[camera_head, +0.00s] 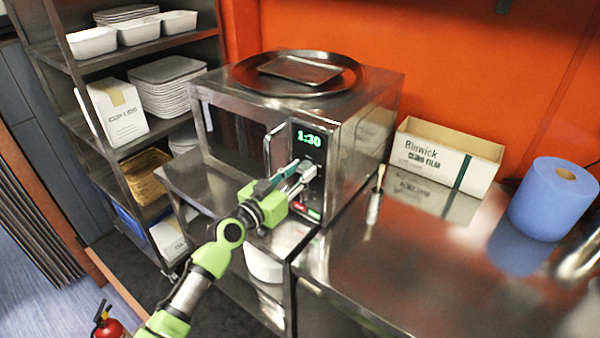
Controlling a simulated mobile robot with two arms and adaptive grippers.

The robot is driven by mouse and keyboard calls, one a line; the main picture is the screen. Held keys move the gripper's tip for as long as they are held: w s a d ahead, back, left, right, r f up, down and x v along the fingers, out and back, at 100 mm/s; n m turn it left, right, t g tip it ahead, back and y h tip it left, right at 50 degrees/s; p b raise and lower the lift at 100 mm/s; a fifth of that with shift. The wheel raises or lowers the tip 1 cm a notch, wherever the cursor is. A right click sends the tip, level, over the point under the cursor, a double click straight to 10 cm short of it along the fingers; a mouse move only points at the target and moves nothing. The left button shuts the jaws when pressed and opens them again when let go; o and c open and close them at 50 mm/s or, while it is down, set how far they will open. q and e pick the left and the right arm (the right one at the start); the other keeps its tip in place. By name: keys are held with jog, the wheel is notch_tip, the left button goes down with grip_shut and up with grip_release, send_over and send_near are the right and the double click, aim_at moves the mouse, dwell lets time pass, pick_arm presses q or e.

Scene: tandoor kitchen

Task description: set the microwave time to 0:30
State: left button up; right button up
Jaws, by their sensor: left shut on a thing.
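The steel microwave (355,135) stands on the metal counter with its door shut. Its green display (309,138) reads 1:30. A red button and a green button (313,214) show low on the control panel. My left gripper (304,170) reaches in from the lower left, its fingers at the middle of the control panel, below the display. It is shut on the panel's knob, which the fingers mostly hide. My right gripper is not in view.
A round tray with a smaller tray (299,69) lies on top of the microwave. The door handle (270,148) stands out left of the panel. A cling film box (440,160), a brush (375,200) and a blue paper roll (548,205) stand to the right. The front counter is clear.

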pick_arm(q)
jog(key=n, duration=0.2)
jog(key=shift+f+n+b, duration=0.1)
jog(key=shift+n+b, duration=0.2)
jog(key=shift+b, duration=0.1)
jog(key=n, duration=0.2)
jog(key=shift+a+n, duration=0.1)
jog(key=shift+n, duration=0.2)
jog(key=n, duration=0.3)
jog(key=shift+b, duration=0.3)
jog(key=shift+w+n, duration=0.1)
jog(key=shift+n, duration=1.5)
jog(key=o, duration=1.1)
